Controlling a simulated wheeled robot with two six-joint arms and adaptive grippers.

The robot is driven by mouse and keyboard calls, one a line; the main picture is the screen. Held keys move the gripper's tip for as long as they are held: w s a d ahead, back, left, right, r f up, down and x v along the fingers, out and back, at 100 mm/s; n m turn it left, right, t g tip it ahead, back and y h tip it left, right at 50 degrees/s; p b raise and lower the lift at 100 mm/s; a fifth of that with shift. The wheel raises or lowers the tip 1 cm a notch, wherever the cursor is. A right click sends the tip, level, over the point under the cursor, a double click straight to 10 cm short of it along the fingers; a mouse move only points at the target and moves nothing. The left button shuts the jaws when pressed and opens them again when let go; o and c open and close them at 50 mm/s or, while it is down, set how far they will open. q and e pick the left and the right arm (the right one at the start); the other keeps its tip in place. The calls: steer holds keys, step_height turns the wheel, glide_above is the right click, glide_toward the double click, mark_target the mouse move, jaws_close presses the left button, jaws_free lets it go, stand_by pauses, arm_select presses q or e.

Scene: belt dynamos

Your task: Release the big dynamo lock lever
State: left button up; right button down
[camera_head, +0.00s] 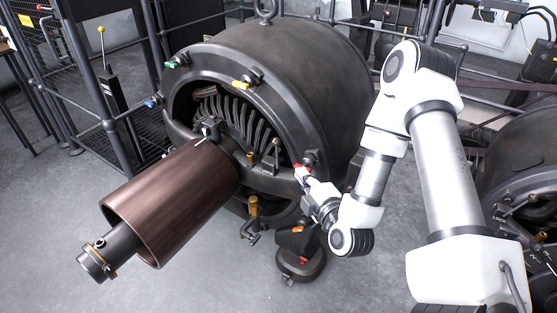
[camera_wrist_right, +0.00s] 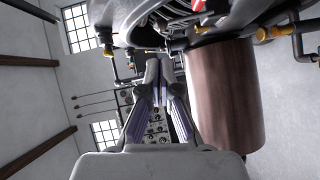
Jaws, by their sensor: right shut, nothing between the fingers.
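I cannot tell for certain which part is the lock lever. A small dark lever (camera_head: 275,155) stands upright on the crossbar. A red-and-white part (camera_head: 302,172) sits at the crossbar's right end, and a red-and-white piece (camera_wrist_right: 198,4) shows at the top of the right wrist view. My right gripper (camera_head: 310,183) is beside the crossbar's right end; its fingers (camera_wrist_right: 159,62) are shut and empty. My left gripper is out of view.
A dark pedestal (camera_head: 300,240) with orange and red parts stands below my right gripper. A second dynamo (camera_head: 520,160) is at the right. Railings (camera_head: 100,120) stand at the left; the front floor is clear.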

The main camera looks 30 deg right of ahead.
steer(key=w+f+b, duration=0.1)
steer(key=w+b, duration=0.1)
steer(key=b, duration=0.5)
glide_toward(278, 144)
steer(key=x, duration=0.6)
steer(key=shift+f, duration=0.25)
steer(key=shift+w+d, duration=0.2)
steer(key=shift+w, duration=0.4)
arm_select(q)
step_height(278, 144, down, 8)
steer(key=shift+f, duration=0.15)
arm_select(e)
steer(key=shift+r, duration=0.1)
